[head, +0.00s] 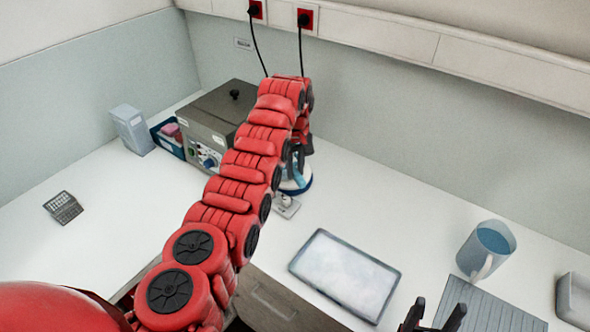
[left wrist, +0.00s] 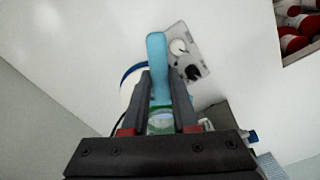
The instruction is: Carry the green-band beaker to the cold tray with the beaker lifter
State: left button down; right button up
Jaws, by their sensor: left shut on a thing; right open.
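My left gripper (head: 296,160) reaches to the back of the bench. In the left wrist view it (left wrist: 160,95) is shut on a light blue handle (left wrist: 157,55), which looks like the beaker lifter; a bit of blue (head: 298,181) shows below it in the head view. A clear glass piece with green (left wrist: 161,121), perhaps the green-band beaker, shows between the fingers; most of it is hidden. The cold tray (head: 345,276), dark-rimmed with a frosty white surface, lies flat at front centre. My right gripper (head: 433,316) is open and empty at the bottom edge.
A blue-rimmed round plate (head: 296,190) with a knobbed panel (head: 286,206) is under my left gripper. A grey lidded bath (head: 215,120) stands left of it. Bench left of the cold tray is partly clear.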

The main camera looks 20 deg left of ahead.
pick_arm(q)
jog(key=shift+r, duration=2.25)
jog(key=shift+w+r+p, duration=0.15)
jog(key=shift+r+p, duration=0.2)
jog(key=shift+r, duration=1.05)
jog(key=shift+f, duration=0.1)
